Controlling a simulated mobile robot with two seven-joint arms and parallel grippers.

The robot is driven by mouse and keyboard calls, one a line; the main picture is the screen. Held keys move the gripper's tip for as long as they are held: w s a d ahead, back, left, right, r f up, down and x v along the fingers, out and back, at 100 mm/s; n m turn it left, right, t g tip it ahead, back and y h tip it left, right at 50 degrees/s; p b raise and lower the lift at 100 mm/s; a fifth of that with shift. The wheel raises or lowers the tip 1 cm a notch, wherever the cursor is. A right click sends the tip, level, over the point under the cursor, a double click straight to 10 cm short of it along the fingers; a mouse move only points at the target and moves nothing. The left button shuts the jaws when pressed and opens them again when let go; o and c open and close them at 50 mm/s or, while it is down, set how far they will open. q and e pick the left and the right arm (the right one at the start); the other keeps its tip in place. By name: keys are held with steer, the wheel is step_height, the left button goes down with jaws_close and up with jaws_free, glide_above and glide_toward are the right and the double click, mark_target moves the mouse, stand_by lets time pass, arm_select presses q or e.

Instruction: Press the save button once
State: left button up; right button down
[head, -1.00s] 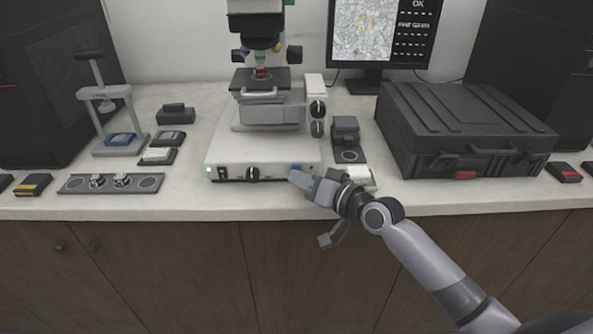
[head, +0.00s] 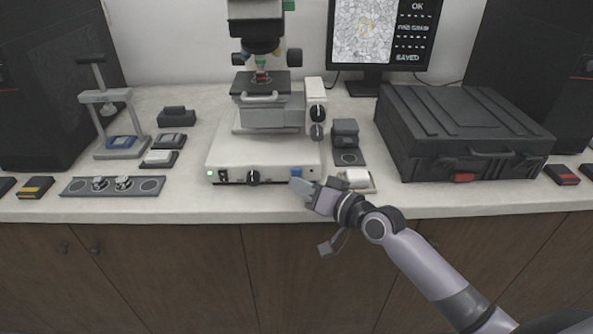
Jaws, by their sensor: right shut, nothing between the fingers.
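The blue save button (head: 296,172) is on the right part of the front face of the white microscope base (head: 225,160). My right gripper (head: 296,185) is shut and empty. Its fingertips are just below the button in the picture, and the button shows clear of them. The monitor (head: 412,58) behind shows a grain picture and text lines, with "OK" at the top and "SAVED" at the bottom. My left gripper is not in view.
A black case (head: 455,130) stands to the right of the microscope. A small dark block (head: 345,130) and a white roll in a tray (head: 357,178) lie near my right gripper. A small hand press (head: 108,110) and a strip with samples (head: 112,186) are at the left.

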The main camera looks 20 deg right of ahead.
steer(key=shift+s+a+r+p, duration=0.1)
steer(key=shift+s+a+p, duration=0.05)
steer(key=shift+s+p, duration=0.45)
steer(key=s+p, duration=0.1)
steer(key=s+a+p, duration=0.1)
steer(key=s, duration=0.1)
steer(key=shift+s, duration=0.3)
stand_by(0.3)
steer(key=s+d+f+n+g+h, duration=0.2)
steer(key=s+f+h, duration=0.1)
steer(key=s+f, duration=0.5)
steer(key=s+d+f+n+g+h, duration=0.2)
steer(key=s+f, duration=0.7)
steer(key=s, duration=0.5)
steer(key=shift+f+h, duration=0.25)
steer(key=shift+h, duration=0.15)
steer(key=shift+s, duration=0.1)
